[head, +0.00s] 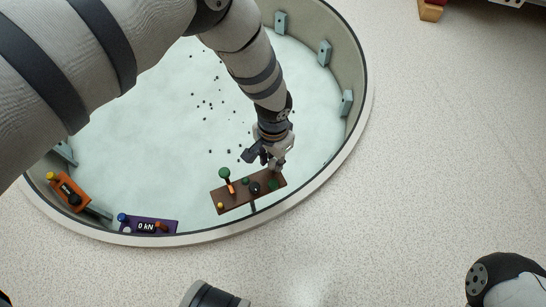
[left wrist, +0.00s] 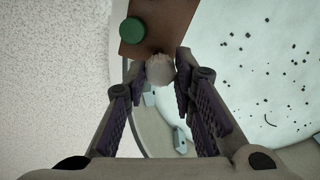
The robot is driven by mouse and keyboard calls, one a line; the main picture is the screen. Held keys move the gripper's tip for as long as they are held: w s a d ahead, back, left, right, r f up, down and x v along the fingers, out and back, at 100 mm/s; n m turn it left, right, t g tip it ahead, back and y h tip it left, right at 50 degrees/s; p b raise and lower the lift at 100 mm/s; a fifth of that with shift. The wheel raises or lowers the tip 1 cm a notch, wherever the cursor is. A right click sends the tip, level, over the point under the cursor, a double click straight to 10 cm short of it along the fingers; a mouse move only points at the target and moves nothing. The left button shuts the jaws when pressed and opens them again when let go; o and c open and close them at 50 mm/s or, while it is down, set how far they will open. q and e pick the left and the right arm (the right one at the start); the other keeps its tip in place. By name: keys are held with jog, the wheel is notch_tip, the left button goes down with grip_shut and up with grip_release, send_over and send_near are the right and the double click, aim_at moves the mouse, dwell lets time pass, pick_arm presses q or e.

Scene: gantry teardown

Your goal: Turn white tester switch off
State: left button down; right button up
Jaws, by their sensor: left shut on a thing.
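A brown control panel (head: 238,198) stands at the near rim of the round basin, with a green-topped lever, a black knob and green buttons. My left gripper (head: 272,161) reaches down to its right end. In the left wrist view, a round whitish knob (left wrist: 160,69), which looks like the white tester switch, sits between the fingertips of my left gripper (left wrist: 161,72) at the edge of the brown panel (left wrist: 168,22). The fingers are shut on it. A green button (left wrist: 132,31) lies beside it. The switch's setting cannot be read. My right gripper is not in view.
A purple panel (head: 171,227) with a "0 kN" display and an orange panel (head: 81,188) with knobs stand left along the basin rim (head: 350,150). Small dark bits lie scattered on the pale basin floor.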

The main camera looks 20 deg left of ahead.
aim_at(273, 163)
pick_arm(q)
jog(key=n+p, duration=0.1)
jog(key=n, duration=0.9)
jog(key=shift+n+p, duration=0.35)
jog(key=shift+n, duration=0.05)
jog(key=shift+s, duration=0.1)
dwell(0.3)
jog(key=c, duration=1.3)
grip_release()
jog(key=shift+c, duration=0.2)
jog(key=shift+r, duration=0.1)
notch_tip(273, 163, up, 12)
